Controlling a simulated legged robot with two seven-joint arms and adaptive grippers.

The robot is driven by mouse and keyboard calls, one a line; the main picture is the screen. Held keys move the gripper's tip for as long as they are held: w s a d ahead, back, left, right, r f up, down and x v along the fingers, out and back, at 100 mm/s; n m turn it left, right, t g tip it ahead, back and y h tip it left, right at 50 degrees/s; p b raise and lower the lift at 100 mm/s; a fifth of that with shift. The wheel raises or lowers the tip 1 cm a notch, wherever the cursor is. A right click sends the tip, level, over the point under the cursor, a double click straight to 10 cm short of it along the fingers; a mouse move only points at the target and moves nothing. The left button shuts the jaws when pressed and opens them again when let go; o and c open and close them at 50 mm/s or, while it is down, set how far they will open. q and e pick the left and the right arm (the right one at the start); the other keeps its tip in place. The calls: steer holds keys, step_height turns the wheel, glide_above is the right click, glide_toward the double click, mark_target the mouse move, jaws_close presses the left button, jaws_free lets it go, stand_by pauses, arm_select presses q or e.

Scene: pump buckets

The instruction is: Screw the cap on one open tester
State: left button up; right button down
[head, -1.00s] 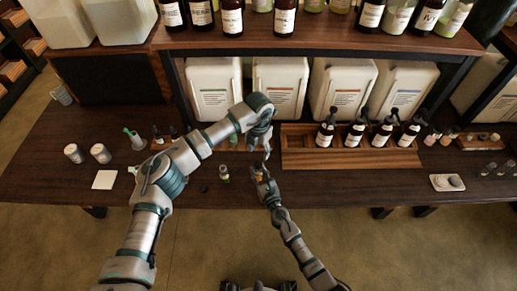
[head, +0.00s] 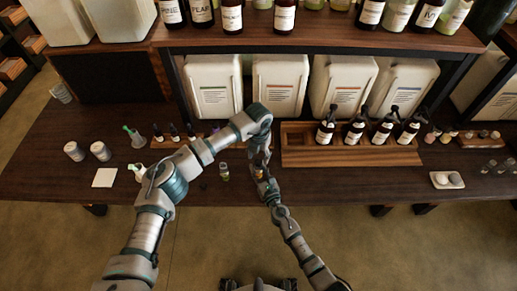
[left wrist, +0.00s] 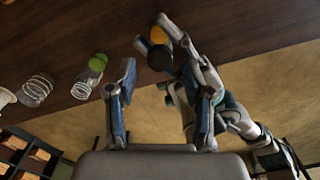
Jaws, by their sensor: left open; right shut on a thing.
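My right gripper (head: 262,172) is shut on a small amber tester (head: 259,173) above the front of the table. In the left wrist view the amber tester (left wrist: 158,35) shows with a round black cap (left wrist: 160,58) at its near end. Whether the cap is fully seated cannot be told. My left gripper (head: 257,153) is just above the tester; in its wrist view its fingers (left wrist: 166,80) are open, and the black cap shows beyond them, between their lines. A small glass vial with green content (head: 224,172) stands to the left, also in the wrist view (left wrist: 97,63).
A wooden tray (head: 350,158) with several pump bottles stands to the right. White canisters (head: 280,85) line the back under a shelf (head: 330,38).

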arm_select(q)
steer(key=shift+f, duration=1.4)
steer(key=shift+c, duration=0.3)
jaws_close()
steer(key=shift+m, duration=1)
steer(key=shift+o, duration=0.9)
jaws_free()
step_height(320, 180, up, 12)
